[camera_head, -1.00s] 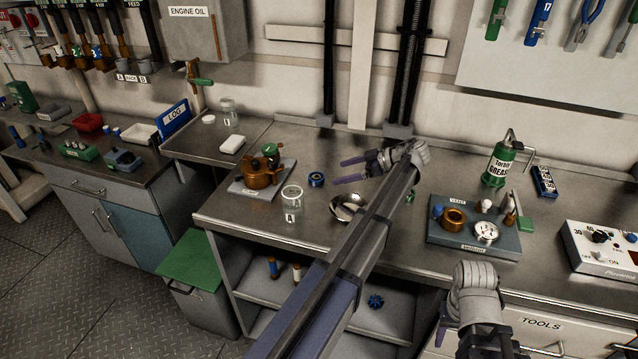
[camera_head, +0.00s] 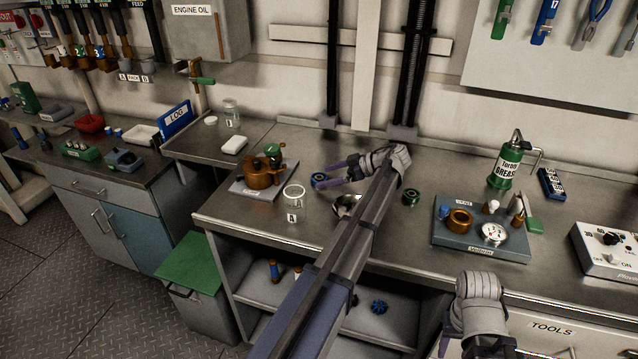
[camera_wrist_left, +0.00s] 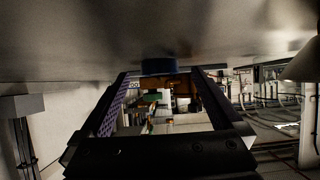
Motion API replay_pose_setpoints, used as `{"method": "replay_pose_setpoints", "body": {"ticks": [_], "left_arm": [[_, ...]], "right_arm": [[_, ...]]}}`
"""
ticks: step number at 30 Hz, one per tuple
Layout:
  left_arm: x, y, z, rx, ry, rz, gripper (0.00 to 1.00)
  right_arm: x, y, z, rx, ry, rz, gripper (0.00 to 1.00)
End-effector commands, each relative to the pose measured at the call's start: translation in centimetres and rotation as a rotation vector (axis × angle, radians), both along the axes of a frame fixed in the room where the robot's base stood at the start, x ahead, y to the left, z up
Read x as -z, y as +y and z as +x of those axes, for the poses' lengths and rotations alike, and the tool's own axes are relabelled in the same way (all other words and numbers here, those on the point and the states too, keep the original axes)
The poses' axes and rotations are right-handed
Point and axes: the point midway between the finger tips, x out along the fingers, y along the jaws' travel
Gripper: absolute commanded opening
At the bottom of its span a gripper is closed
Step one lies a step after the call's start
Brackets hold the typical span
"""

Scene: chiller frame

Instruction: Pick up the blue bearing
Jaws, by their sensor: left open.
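The blue bearing (camera_head: 318,182) lies flat on the metal bench, right of the copper pot-like assembly. My left gripper (camera_head: 326,177) is open and low over the bench, its fingertips pointing left at the bearing. The bearing is at the fingertips, and the fingers partly cover it. In the left wrist view, the blue bearing (camera_wrist_left: 159,66) shows between the far ends of the open fingers, against the bench surface along the top of the picture. Whether the fingers touch it cannot be told. My right gripper (camera_head: 443,325) is low at the bench front; its jaws show only in part.
The copper assembly (camera_head: 263,173) on its plate and a glass jar (camera_head: 294,205) stand left of the bearing. A metal bowl (camera_head: 345,206), partly behind my left arm, is close to its front. A green bearing (camera_head: 411,196) and a parts tray (camera_head: 480,254) are to the right.

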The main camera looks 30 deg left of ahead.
Motion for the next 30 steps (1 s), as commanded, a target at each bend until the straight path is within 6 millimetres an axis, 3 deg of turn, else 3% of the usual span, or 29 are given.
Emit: {"method": "replay_pose_setpoints", "body": {"ticks": [3, 9, 30], "left_arm": [[0.7, 0.95, -0.27, 0.0, 0.0, 0.0, 1.0], [0.55, 0.96, -0.23, 0.001, 0.0, 0.0, 0.98], [0.56, 0.91, -0.22, 0.001, 0.0, 0.0, 0.2]], "right_arm": [[0.7, 0.0, 0.0, 0.0, 0.0, 0.0, 0.5], [0.55, 0.0, 0.0, 0.0, 0.0, 0.0, 0.5], [0.55, 0.0, 0.0, 0.0, 0.0, 0.0, 0.5]]}}
